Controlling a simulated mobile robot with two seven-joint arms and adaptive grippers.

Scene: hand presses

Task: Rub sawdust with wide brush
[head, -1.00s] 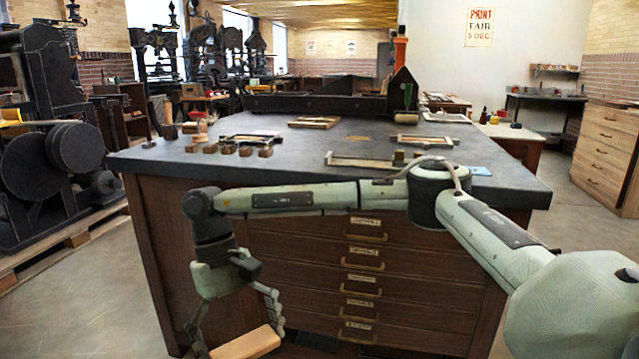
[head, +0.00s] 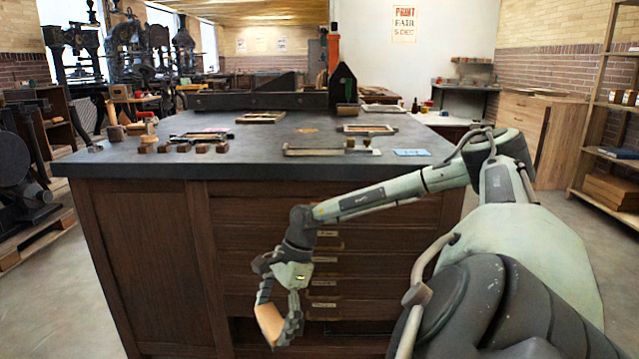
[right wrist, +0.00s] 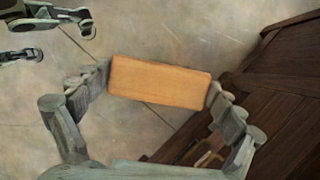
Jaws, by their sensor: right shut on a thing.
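My right gripper (head: 277,313) hangs low in front of the bench's drawers, shut on a light wooden block, which looks like the back of the wide brush (head: 268,324). In the right wrist view the brush (right wrist: 160,82) lies across between the two fingers, gripped at its ends; its bristles are hidden. A small yellow-orange patch, apparently the sawdust (head: 307,130), lies on the dark bench top (head: 250,155), well above and away from the brush. My left gripper (right wrist: 62,41) shows at the top left of the right wrist view, fingers apart and empty; it is outside the head view.
Small wooden blocks (head: 184,148) stand at the bench's left front. A long narrow tray (head: 320,151) and a blue card (head: 411,152) lie near its front right edge. A shelf (head: 610,110) stands far right.

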